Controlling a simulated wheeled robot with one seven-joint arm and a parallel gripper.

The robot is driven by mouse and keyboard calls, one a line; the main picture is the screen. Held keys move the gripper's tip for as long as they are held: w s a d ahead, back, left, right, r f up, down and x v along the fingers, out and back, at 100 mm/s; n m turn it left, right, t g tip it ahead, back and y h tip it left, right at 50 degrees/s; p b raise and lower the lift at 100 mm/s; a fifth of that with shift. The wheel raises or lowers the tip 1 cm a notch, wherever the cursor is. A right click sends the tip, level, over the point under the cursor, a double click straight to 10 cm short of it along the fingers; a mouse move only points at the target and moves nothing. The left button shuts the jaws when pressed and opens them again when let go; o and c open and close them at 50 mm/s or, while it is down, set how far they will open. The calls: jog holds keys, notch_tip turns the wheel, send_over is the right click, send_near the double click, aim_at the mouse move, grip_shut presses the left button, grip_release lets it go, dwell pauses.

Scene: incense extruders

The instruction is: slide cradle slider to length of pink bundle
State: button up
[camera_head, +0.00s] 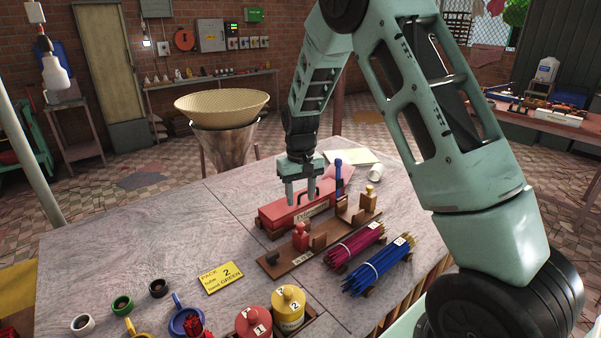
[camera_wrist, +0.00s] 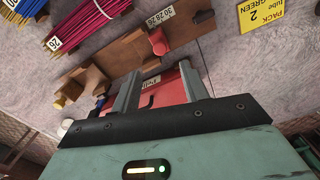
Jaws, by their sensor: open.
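The wooden cradle (camera_head: 285,261) lies on the grey table, with upright wooden blocks and a number strip (camera_wrist: 160,16) at its left end. The slider with a red knob (camera_head: 301,237) stands near that strip; the knob also shows in the wrist view (camera_wrist: 158,42). The pink bundle (camera_head: 355,246) lies just right of the cradle, bound with a white band; its tag appears to read 26 in the wrist view (camera_wrist: 85,22). My gripper (camera_head: 298,202) is open and empty, fingers down over the red box (camera_head: 275,220) behind the cradle, apart from the slider.
A blue bundle (camera_head: 378,266) lies right of the pink one. A yellow card (camera_head: 221,278) reads PACK 2 GREEN. Red (camera_head: 253,322) and yellow (camera_head: 289,309) canisters stand at the front. A blue upright item (camera_head: 339,177) rises behind the cradle.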

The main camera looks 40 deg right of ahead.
notch_tip(320, 180, up, 8)
jog(key=b, duration=0.1)
jog(key=shift+r, duration=0.25)
dwell(0.4)
